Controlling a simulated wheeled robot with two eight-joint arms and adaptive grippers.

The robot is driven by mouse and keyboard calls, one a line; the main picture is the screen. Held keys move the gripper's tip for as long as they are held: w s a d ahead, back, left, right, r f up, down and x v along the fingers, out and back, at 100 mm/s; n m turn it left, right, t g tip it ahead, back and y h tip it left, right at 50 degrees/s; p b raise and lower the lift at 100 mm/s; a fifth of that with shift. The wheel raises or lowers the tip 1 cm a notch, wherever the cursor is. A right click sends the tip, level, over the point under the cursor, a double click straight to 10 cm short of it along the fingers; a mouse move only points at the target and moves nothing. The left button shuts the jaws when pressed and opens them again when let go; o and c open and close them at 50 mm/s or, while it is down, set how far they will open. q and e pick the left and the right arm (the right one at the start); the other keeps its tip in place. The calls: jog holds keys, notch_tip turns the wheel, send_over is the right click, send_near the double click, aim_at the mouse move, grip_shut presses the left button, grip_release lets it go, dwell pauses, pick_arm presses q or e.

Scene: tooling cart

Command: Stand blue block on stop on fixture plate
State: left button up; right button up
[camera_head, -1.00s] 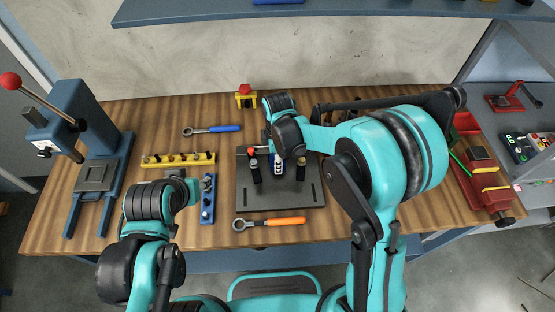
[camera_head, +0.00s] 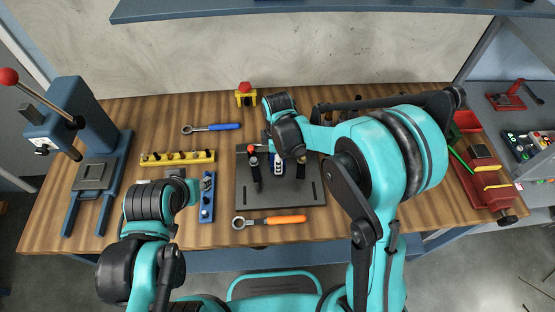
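The dark fixture plate (camera_head: 290,202) lies flat at the middle of the bench. A small blue block with white round marks (camera_head: 278,168) shows over the plate, just below my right wrist, between dark upright clamps (camera_head: 255,171). My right gripper (camera_head: 276,150) is above the plate at the block's upper end. Its fingers are mostly hidden by my wrist, so I cannot tell whether they grip the block or whether it touches the plate. My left gripper (camera_head: 191,188) is low beside a blue strip with pegs (camera_head: 207,200), left of the plate; its fingers are hidden.
A yellow peg rail (camera_head: 178,158) and a blue-handled ratchet (camera_head: 212,128) lie left of the plate. An orange-handled wrench (camera_head: 270,220) lies along its front. A blue press (camera_head: 85,150) stands left; a red vise (camera_head: 485,180) is right.

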jog(key=shift+o, duration=0.2)
jog(key=shift+s+f+b, duration=0.3)
jog(key=shift+f+b, duration=0.05)
jog(key=shift+f, duration=0.05)
dwell(0.6)
jog(key=o, duration=1.2)
jog(key=shift+o, duration=1.2)
jog(key=shift+w, duration=0.25)
jog(key=o, duration=0.4)
jog(key=shift+o, duration=0.2)
jog(key=shift+r, duration=0.1)
jog(key=shift+r+p, duration=2.25)
jog(key=shift+r, duration=0.8)
